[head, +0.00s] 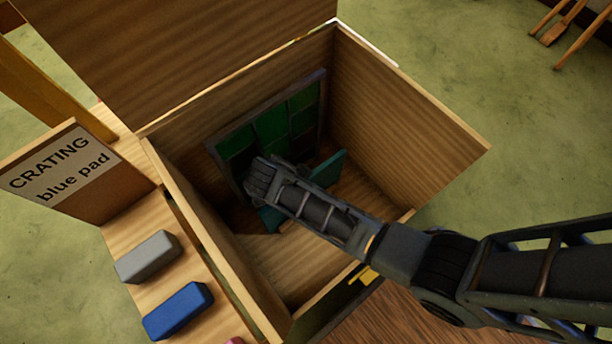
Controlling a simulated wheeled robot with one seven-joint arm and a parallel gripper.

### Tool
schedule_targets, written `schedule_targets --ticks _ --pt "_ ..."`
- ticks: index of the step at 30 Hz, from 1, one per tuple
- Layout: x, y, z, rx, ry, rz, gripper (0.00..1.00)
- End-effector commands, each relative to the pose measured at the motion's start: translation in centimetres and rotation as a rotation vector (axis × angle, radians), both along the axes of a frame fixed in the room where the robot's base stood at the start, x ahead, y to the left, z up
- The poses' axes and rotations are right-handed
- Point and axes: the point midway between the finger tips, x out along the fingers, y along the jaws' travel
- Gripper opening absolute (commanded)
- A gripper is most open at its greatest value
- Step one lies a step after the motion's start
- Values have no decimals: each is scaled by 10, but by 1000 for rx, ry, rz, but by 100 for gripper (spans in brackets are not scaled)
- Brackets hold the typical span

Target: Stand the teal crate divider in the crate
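The wooden crate (400,125) stands open with its lid raised at the back. The teal crate divider (329,168) is inside the crate, partly hidden behind my arm; a teal part shows on each side of the arm. My gripper (268,205) reaches down into the crate at the divider. Its fingers are hidden by my own wrist, so I cannot see whether they are open or shut, or whether they touch the divider. A leaded panel with green panes (271,126) stands upright against the crate's back wall, just behind my gripper.
A sign reading "CRATING blue pad" (62,170) stands left of the crate. A grey pad (148,257) and a blue pad (178,311) lie on the wooden ledge there, with a pink thing at the bottom edge. The crate floor is bare at the front and right.

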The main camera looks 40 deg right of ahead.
Motion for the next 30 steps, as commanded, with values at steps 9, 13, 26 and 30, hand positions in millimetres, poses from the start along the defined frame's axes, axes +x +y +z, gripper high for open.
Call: schedule_targets --ticks 9,13,26,30 --pt "1 0 -3 0 -2 0 0" --pt "0 0 -3 0 -1 0 29" --pt "0 0 -3 0 -1 0 47" --pt "1 4 7 0 -3 1 47"
